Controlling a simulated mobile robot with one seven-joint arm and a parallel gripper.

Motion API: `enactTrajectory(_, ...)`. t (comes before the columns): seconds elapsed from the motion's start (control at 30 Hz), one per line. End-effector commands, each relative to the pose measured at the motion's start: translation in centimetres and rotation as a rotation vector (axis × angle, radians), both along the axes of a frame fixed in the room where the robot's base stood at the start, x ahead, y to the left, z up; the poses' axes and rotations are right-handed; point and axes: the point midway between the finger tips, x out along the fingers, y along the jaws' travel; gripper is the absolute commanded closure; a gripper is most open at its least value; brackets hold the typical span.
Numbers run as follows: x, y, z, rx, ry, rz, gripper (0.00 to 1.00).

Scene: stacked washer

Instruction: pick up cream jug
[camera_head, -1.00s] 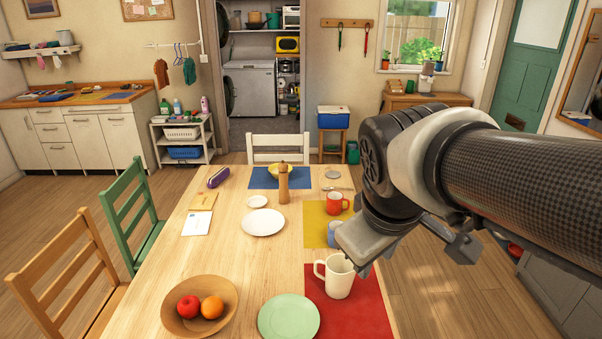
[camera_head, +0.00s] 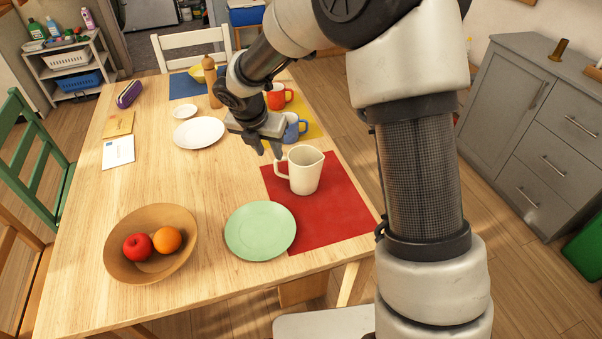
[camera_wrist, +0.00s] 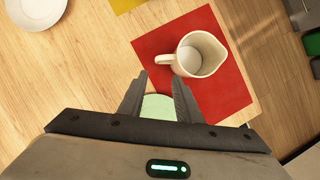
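The cream jug (camera_head: 305,171) stands upright on the red placemat (camera_head: 338,207), its handle toward the left and its spout toward the right. My gripper (camera_head: 268,154) is above the table, just to the left of the jug's handle and apart from it. In the wrist view the jug (camera_wrist: 201,54) lies beyond the fingertips, with its handle roughly ahead of them and its inside empty. My gripper (camera_wrist: 157,80) is open there, with nothing between its fingers but a view of the green plate (camera_wrist: 158,106) below.
A blue mug (camera_head: 293,128) and a red mug (camera_head: 277,97) stand behind the jug. The green plate (camera_head: 260,231) lies in front of it. A wooden bowl (camera_head: 118,262) with fruit is at the left front. A white plate (camera_head: 199,133) lies behind left.

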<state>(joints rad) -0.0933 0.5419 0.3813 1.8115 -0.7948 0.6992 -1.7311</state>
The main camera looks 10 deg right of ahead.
Motion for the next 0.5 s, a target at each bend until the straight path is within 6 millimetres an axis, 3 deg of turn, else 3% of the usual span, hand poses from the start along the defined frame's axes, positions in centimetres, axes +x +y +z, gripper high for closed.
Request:
enactTrajectory(0.03,0.4,-0.1,-1.4,0.002,0.003,-0.001,0.69)
enactTrajectory(0.2,1.6,-0.6,-4.5,0.001,0.002,-0.001,0.69)
enactTrajectory(0.5,2.6,-1.0,-6.7,0.002,-0.001,-0.003,0.69)
